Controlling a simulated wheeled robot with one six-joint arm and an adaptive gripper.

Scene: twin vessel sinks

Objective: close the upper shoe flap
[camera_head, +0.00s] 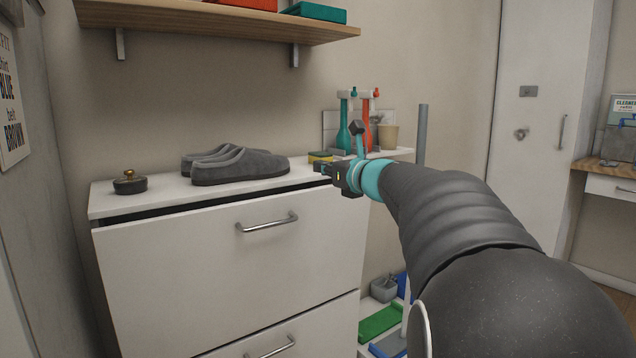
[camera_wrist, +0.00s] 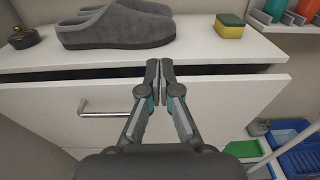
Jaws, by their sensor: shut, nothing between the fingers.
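The upper shoe flap (camera_head: 230,254) is the white upper front of the shoe cabinet, with a metal bar handle (camera_head: 267,222). Its top edge leans slightly outward, leaving a dark gap under the cabinet top. In the wrist view, the flap (camera_wrist: 85,122) shows the same gap along its upper edge, and the handle (camera_wrist: 105,113) is left of my fingers. My gripper (camera_head: 322,168) is shut and empty at the right end of the flap's top edge. In the wrist view, my gripper's fingertips (camera_wrist: 160,68) overlap the gap; I cannot tell whether they touch the flap.
Grey slippers (camera_head: 240,167), a dark lidded pot (camera_head: 130,183) and a sponge (camera_head: 320,157) are on the cabinet top. A lower flap (camera_head: 300,335) is below. A wall shelf (camera_head: 210,22) hangs above. A small shelf with bottles (camera_head: 343,125) is at the right.

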